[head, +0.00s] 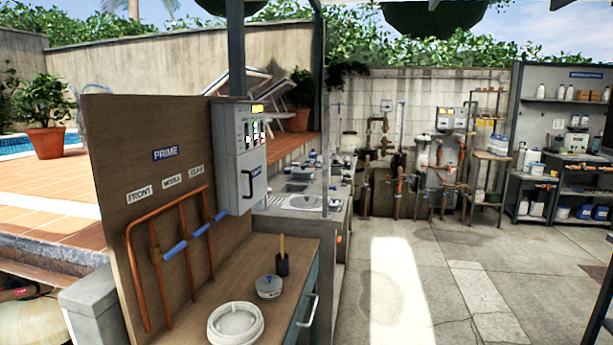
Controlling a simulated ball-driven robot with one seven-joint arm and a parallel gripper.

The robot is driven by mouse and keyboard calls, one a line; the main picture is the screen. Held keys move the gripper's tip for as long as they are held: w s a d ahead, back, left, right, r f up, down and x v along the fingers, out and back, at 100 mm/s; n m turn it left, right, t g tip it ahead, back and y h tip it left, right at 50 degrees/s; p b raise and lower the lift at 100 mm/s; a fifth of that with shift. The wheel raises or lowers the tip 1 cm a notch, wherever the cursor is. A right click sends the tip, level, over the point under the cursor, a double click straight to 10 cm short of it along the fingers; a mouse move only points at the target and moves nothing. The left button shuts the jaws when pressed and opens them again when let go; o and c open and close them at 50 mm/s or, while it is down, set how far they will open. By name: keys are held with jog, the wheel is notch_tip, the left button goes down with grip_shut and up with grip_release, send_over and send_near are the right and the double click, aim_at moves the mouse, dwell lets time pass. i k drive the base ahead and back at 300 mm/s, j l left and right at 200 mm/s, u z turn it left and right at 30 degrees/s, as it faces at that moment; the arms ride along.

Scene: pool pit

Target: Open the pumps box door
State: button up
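A grey electrical box (238,155) hangs at the end of the wooden panel, near the dark post. Its upper part carries a yellow label and small coloured lights or switches. Its lower front has a door with a dark handle (252,184), and the door looks shut. No label reading "pumps" is legible, so I cannot tell for sure that this is the pumps box. A smaller grey box (452,119) is on the far wall among the pipes. My gripper is not in the head view.
A wooden counter (200,303) with a white round lid (236,324) and a small pot stands below the panel (105,150). Copper pipes with blue handles run on the panel. The concrete floor (455,290) at centre right is clear. Shelves (565,150) stand far right.

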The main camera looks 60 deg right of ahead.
aim_at(258, 177)
jog(key=z, duration=1.1)
